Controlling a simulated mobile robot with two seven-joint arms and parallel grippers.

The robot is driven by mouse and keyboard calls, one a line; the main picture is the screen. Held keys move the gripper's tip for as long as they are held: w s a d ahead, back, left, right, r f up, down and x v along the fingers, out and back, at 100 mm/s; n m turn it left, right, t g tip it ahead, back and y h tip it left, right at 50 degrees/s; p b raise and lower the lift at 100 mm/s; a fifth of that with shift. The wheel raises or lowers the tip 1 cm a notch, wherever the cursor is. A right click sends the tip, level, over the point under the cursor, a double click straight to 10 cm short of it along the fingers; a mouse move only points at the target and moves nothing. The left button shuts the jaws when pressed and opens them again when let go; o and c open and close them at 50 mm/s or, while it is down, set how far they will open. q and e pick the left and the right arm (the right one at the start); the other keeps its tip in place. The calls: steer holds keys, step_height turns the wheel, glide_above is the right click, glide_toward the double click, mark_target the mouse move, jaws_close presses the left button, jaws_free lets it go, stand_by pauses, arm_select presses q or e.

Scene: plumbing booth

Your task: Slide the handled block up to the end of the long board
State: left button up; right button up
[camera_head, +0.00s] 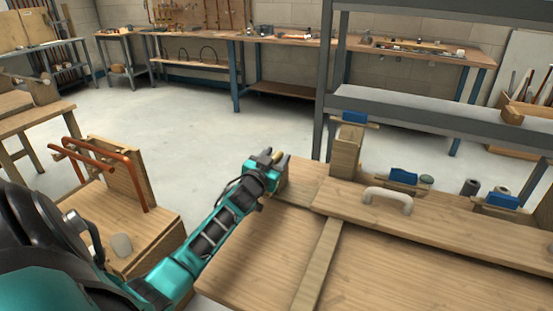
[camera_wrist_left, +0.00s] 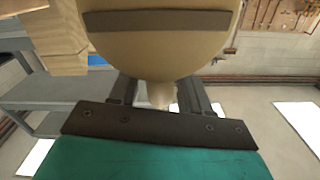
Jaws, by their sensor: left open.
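A pale arched handle (camera_head: 388,196) stands on a flat wooden piece (camera_head: 450,228) on the right of the bench. A long narrow board (camera_head: 318,265) runs toward the front, with its far end by that piece. I cannot tell exactly where the handled block's edges lie. My left gripper (camera_head: 272,158) is open, left of the handle and apart from it, above the bench's far left corner. In the left wrist view a large rounded tan object with a dark band (camera_wrist_left: 160,50) fills the top, close to the open fingers (camera_wrist_left: 162,95); contact is unclear. My right gripper is out of view.
An upright wooden block (camera_head: 346,150) with a blue-topped clamp (camera_head: 354,117) stands behind the boards. More blue clamps (camera_head: 403,175) line the back edge. A grey metal shelf (camera_head: 400,108) stands behind. A wooden stand with orange pipes (camera_head: 125,165) is at left. Open floor lies beyond.

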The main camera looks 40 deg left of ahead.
arm_select(q)
steer(key=shift+w+a, duration=0.15)
steer(key=shift+w, duration=0.2)
jaws_close()
stand_by(0.3)
